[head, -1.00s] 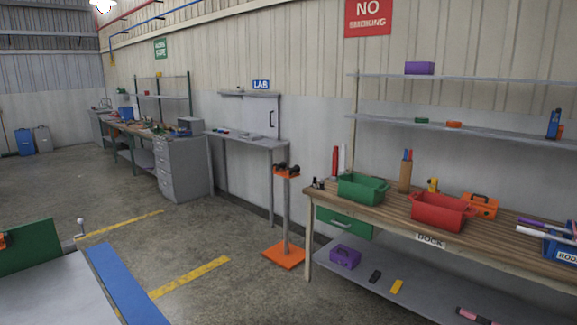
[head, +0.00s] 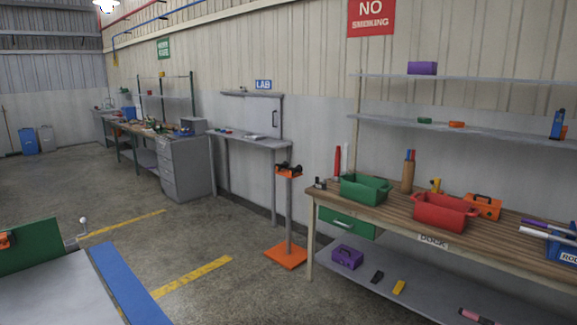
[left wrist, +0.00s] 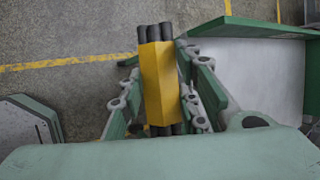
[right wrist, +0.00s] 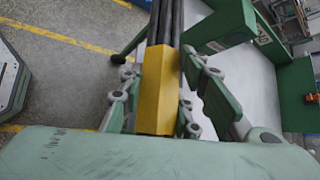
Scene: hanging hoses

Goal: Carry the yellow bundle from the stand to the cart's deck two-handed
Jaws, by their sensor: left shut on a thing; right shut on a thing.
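The yellow bundle (left wrist: 158,90) shows in the left wrist view as a yellow sleeve with dark hoses sticking out at both ends. My left gripper (left wrist: 160,72) is shut on it, one finger on each side. In the right wrist view the yellow bundle (right wrist: 158,95) lies between the fingers of my right gripper (right wrist: 158,65), also shut on it, with long dark hoses running up. The grey deck (head: 50,295), apparently the cart's, is at the head view's lower left; its pale surface (left wrist: 260,75) is right of the bundle in the left wrist view. Neither gripper shows in the head view.
A green panel (head: 30,246) and a blue strip (head: 128,285) edge the deck. A post with an orange base (head: 286,256) stands mid-floor, dark items on its top. A workbench (head: 400,208) with bins is at right. Open floor lies between deck and bench.

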